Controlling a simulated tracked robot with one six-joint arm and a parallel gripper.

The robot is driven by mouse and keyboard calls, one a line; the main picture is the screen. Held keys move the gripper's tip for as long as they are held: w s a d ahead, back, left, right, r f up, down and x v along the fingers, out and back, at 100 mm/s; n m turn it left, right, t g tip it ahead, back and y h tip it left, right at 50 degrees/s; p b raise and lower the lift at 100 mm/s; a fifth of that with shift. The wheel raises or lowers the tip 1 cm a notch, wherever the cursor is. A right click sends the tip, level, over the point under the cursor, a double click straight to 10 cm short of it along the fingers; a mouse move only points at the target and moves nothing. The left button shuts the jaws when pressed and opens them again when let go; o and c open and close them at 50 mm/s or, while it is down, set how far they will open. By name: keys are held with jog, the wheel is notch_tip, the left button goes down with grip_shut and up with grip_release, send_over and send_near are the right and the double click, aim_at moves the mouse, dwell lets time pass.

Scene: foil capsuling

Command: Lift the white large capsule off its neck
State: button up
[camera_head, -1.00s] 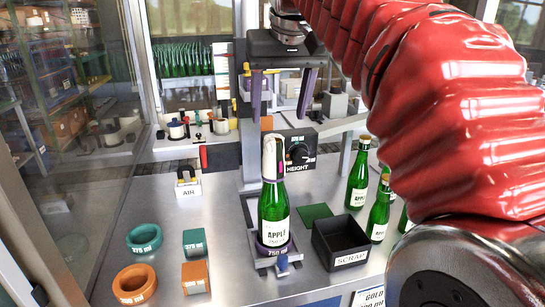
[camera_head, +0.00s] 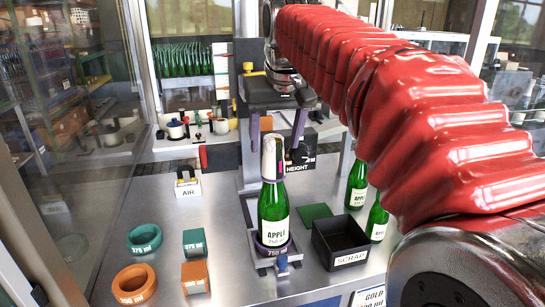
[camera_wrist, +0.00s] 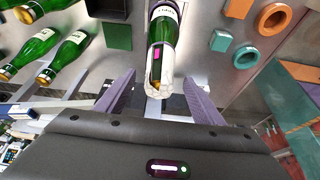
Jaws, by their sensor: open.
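The white capsule (camera_head: 272,158) sits over the neck of a green bottle (camera_head: 272,209) labelled APPLE. The bottle stands upright in a holder marked 750 ml (camera_head: 276,248). In the wrist view the white capsule (camera_wrist: 159,77) appears between and just beyond the fingertips, on the bottle (camera_wrist: 163,29). My gripper (camera_head: 276,145) is open, its two purple fingers apart, one to each side of the capsule's top in the body camera view. It also shows open in the wrist view (camera_wrist: 160,92). I cannot tell whether either finger touches the capsule.
A black SCRAP bin (camera_head: 340,242) and a green pad (camera_head: 315,211) lie to the right. Orange and teal rings (camera_head: 144,238) and blocks (camera_head: 194,242) lie at left. The HEIGHT dial (camera_head: 300,153) is close behind the capsule.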

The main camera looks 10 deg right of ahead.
aim_at(273, 154)
jog(key=shift+x, duration=2.6)
jog(key=c, duration=0.8)
